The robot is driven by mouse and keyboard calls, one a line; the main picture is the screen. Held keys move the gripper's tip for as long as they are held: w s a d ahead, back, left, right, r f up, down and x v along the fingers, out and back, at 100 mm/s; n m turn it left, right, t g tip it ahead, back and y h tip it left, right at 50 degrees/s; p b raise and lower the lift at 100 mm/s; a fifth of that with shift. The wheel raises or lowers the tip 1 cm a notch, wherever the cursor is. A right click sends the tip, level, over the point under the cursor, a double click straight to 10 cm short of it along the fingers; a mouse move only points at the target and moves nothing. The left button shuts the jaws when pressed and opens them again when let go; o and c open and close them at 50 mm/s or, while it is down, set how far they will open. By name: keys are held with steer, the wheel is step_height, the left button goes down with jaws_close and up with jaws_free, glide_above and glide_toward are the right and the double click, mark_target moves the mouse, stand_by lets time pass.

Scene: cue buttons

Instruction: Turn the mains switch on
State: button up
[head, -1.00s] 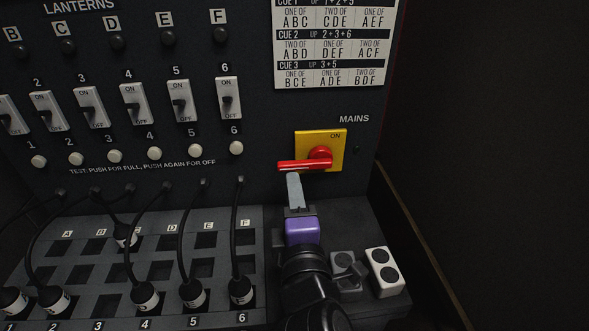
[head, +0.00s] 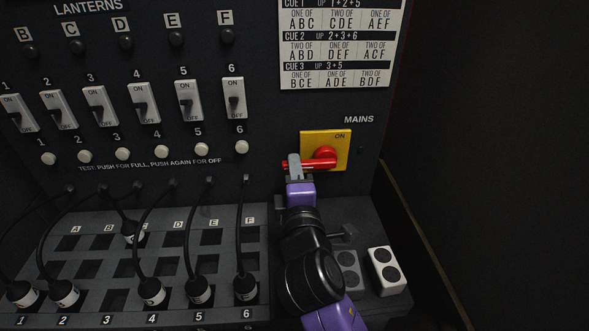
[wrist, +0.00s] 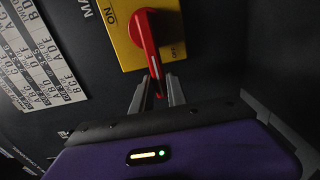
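The mains switch is a red rotary handle (head: 322,160) on a yellow plate (head: 342,140) at the panel's right, under the MAINS label. In the head view the handle lies level and points left, with ON printed at the plate's upper right. In the wrist view the red handle (wrist: 147,40) reaches down toward my gripper (wrist: 158,85). Its tip lies between the two grey fingers, with narrow dark gaps beside it, so the fingers look open around it. In the head view my gripper (head: 294,164) is at the handle's left end, partly covering it.
A small dark lamp (head: 361,150) sits right of the plate. Rocker switches (head: 188,101) and round test buttons (head: 201,148) fill the panel's left. Plugged cables (head: 241,220) stand left of my arm. A cue card (head: 335,45) hangs above.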

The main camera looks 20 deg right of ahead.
jaws_close()
steer(key=shift+f, duration=0.1)
stand_by(1.0)
